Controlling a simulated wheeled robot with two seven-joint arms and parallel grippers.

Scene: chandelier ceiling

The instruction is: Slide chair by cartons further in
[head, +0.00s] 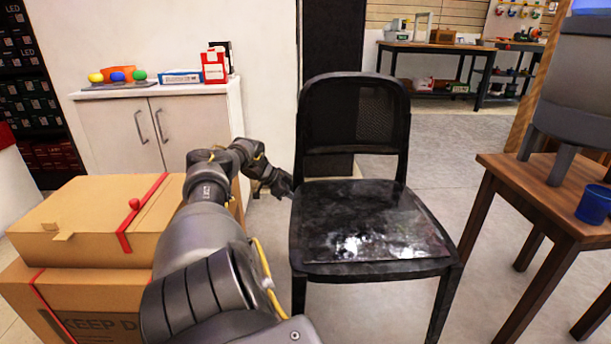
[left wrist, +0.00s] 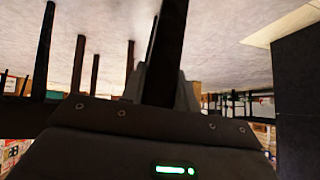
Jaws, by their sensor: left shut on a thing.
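A black chair (head: 365,222) with a perforated backrest and a glossy seat stands upright in the middle of the head view. Stacked cardboard cartons (head: 85,220) with red tape stand to its left. My left arm reaches forward between the cartons and the chair. My left gripper (head: 288,187) is at the chair's left side, by the rear of the seat. In the left wrist view, it is shut on a dark upright bar of the chair (left wrist: 166,50). The fingertips are partly hidden there. My right gripper is not in view.
A wooden table (head: 535,188) with a grey dispenser (head: 575,85) and a blue cup (head: 594,204) stands close on the right. A white cabinet (head: 160,130) is behind the cartons. Grey floor (head: 440,150) is open behind the chair to the right.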

